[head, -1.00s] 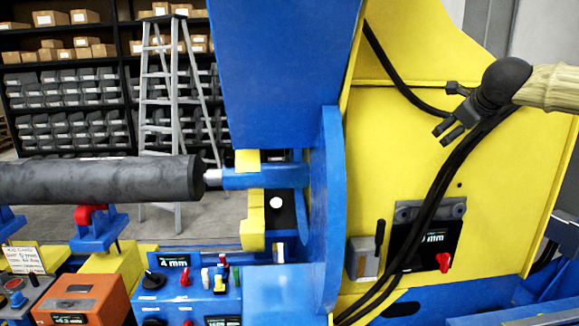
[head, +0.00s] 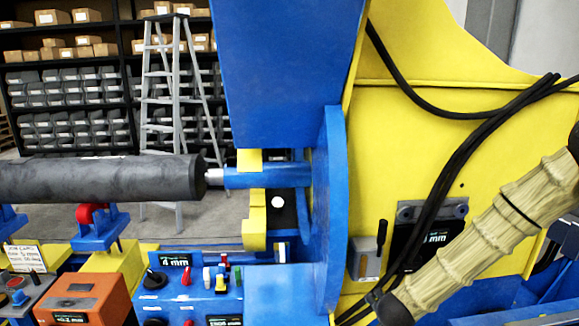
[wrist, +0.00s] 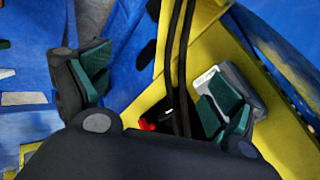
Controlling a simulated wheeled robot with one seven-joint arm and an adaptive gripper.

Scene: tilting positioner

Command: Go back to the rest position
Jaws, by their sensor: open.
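My gripper (wrist: 155,92) is open and empty in the wrist view, its two dark fingers with green pads spread wide apart. Between and beyond them show the yellow machine panel (wrist: 190,65), black cables (wrist: 180,60) and a red knob (wrist: 147,124). A grey box with a pale top (wrist: 232,82) shows behind the right finger. In the head view my arm crosses the lower right, slanting down to the bottom edge. The gripper itself is out of that view.
In the head view, the blue disc (head: 330,200) and a dark cylinder (head: 100,179) stand left of my arm. Cables (head: 440,190) hang over the yellow panel (head: 430,60). A control box (head: 190,295) and orange box (head: 85,297) stand lower left; a ladder (head: 160,110) is behind.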

